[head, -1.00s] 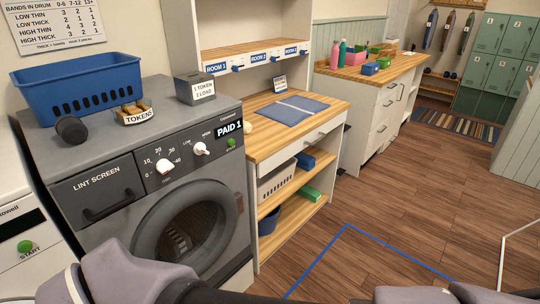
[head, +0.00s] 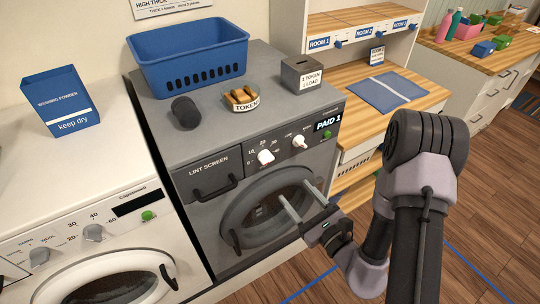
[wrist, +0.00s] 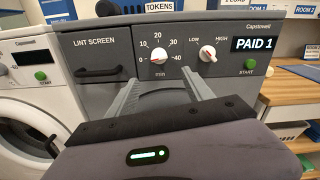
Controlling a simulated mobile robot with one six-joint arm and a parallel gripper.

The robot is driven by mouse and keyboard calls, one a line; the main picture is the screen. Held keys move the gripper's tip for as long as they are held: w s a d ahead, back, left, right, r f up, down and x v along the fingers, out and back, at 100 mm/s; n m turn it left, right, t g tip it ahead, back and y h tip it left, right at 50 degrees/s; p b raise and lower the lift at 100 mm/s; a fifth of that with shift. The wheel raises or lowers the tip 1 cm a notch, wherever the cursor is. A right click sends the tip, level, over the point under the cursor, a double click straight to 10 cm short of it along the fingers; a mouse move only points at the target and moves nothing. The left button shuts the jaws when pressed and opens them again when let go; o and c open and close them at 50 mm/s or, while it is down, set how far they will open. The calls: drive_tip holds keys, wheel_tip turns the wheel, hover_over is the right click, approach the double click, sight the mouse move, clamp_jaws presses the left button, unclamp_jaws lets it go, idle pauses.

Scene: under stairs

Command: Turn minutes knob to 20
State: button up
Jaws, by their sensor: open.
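The white minutes knob (head: 266,157) is on the front panel of the dark grey dryer. It also shows in the wrist view (wrist: 160,58), inside a dial marked 0 to 40. Its small red mark points left, near 0. My gripper (head: 292,189) is open and empty in front of the dryer, below and right of the knob in the head view. In the wrist view the two grey fingers (wrist: 159,80) reach toward the panel, one either side of the knob and just below it. They appear apart from the knob.
The LOW/HIGH knob (wrist: 207,54), a PAID 1 display (wrist: 255,44) and a green START button (wrist: 249,64) are to the right. The lint screen handle (wrist: 98,71) is to the left. The round dryer door (head: 265,208) lies below.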

sight(269, 162)
drive_tip(key=p+x, duration=0.1)
drive_tip(key=x, duration=1.3)
drive_tip(key=shift+w+a, duration=0.3)
clamp_jaws()
